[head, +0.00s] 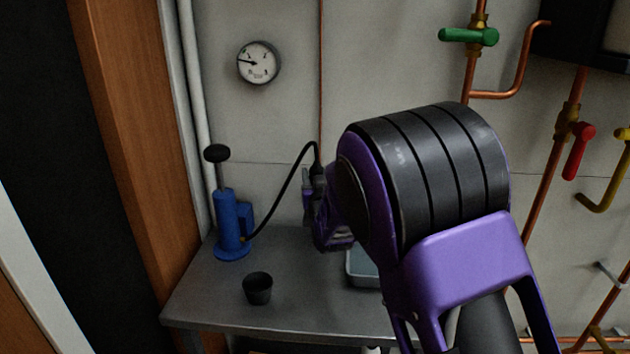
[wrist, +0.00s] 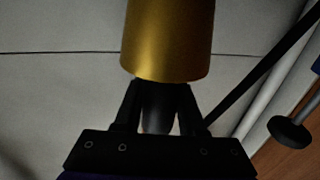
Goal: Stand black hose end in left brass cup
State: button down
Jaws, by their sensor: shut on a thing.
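My gripper (head: 309,195) is above the back of the grey bench, partly hidden by my arm. It is shut on the black hose end (wrist: 158,108), a dark cylinder between the two fingers in the wrist view. The black hose (head: 290,180) arcs from the pump up to the gripper. A brass cylinder (wrist: 168,40), cup-like, shows large in the wrist view just beyond the fingertips. It covers the far part of the hose end; I cannot tell whether the hose end is inside it or behind it. No brass cup shows in the head view.
A blue hand pump (head: 231,226) stands at the bench's back left. A dark cup (head: 257,290) is near the front of the bench (head: 205,295). A grey tray (head: 357,268) is partly behind my arm. Pipes with green (head: 468,36) and red (head: 578,150) valve handles run along the right wall.

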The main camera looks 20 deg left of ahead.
jog(key=shift+f, duration=0.45)
jog(key=shift+f+b, duration=0.35)
jog(key=shift+b, duration=0.15)
jog(key=shift+c, duration=2.4)
grip_release()
jog(key=shift+r, duration=0.1)
jog(key=shift+r+p, duration=0.25)
jog(key=shift+p, duration=0.25)
jog(key=shift+s+d, duration=0.1)
jog(key=shift+s, duration=0.1)
jog(key=v, duration=1.1)
jog(key=shift+s, duration=0.3)
